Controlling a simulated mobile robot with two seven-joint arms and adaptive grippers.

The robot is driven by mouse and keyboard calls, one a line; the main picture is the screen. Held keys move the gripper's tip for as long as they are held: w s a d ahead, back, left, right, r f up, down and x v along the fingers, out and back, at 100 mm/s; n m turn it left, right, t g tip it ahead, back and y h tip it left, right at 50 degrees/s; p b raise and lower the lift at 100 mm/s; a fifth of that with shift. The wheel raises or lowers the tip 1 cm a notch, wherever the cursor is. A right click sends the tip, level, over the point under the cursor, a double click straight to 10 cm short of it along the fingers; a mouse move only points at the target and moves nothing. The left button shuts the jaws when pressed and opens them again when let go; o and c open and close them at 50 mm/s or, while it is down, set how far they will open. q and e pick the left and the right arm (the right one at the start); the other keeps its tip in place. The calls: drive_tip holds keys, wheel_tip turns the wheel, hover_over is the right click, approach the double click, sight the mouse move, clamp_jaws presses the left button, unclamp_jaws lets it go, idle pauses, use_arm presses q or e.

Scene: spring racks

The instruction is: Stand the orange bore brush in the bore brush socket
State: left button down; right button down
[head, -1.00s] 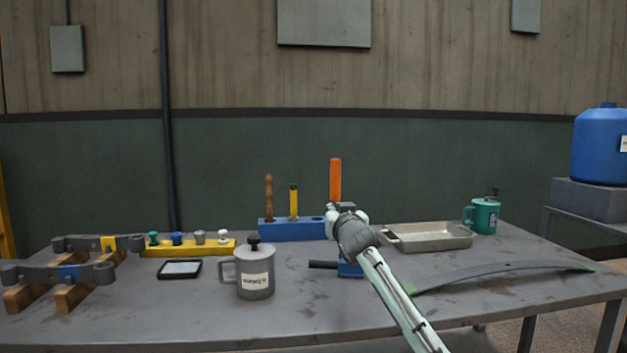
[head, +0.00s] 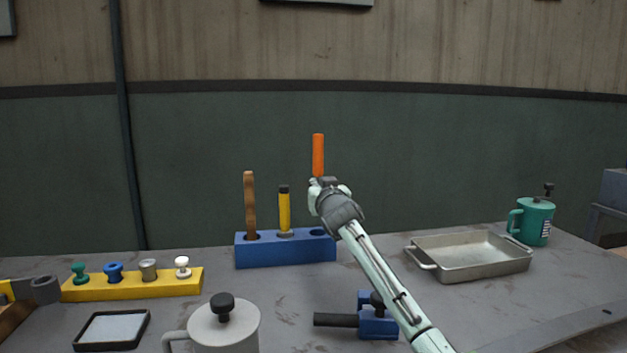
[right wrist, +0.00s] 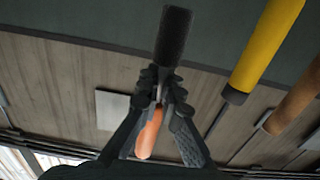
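The orange bore brush (head: 318,155) stands nearly upright in my right gripper (head: 322,184), its orange handle pointing up. In the right wrist view, my right gripper (right wrist: 158,95) is shut on the brush near where the handle meets the dark bristle end (right wrist: 173,38). In the head view the bristle end is hidden behind the gripper and wrist. The blue rack (head: 275,255) stands below. Its right-hand socket (head: 318,231) looks empty, and the gripper appears above it; the depth is unclear. My left gripper is out of view.
A brown-handled tool (head: 250,205) and a yellow-handled tool (head: 285,210) stand in the rack, left of the empty socket. A metal tray (head: 475,272) lies to the right. A blue clamp-like tool with a black handle (head: 337,320) lies under my forearm. A grey can (head: 225,330) stands in front.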

drive_tip(key=shift+w, duration=0.15)
drive_tip(key=shift+s+r, duration=0.2)
drive_tip(key=shift+f, duration=1.45)
drive_tip(key=shift+f+b, duration=0.6)
drive_tip(key=shift+f, duration=0.05)
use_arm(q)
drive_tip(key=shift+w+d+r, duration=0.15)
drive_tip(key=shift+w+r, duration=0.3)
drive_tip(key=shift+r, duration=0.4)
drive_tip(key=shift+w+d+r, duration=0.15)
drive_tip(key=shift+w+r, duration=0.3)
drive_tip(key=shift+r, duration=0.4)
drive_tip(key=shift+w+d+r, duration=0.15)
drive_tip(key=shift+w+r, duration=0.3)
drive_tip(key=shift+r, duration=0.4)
use_arm(e)
drive_tip(key=shift+f, duration=0.35)
use_arm(q)
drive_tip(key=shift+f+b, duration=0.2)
drive_tip(key=shift+b, duration=0.15)
use_arm(e)
drive_tip(key=shift+w+f, duration=0.1)
drive_tip(key=shift+f, duration=0.1)
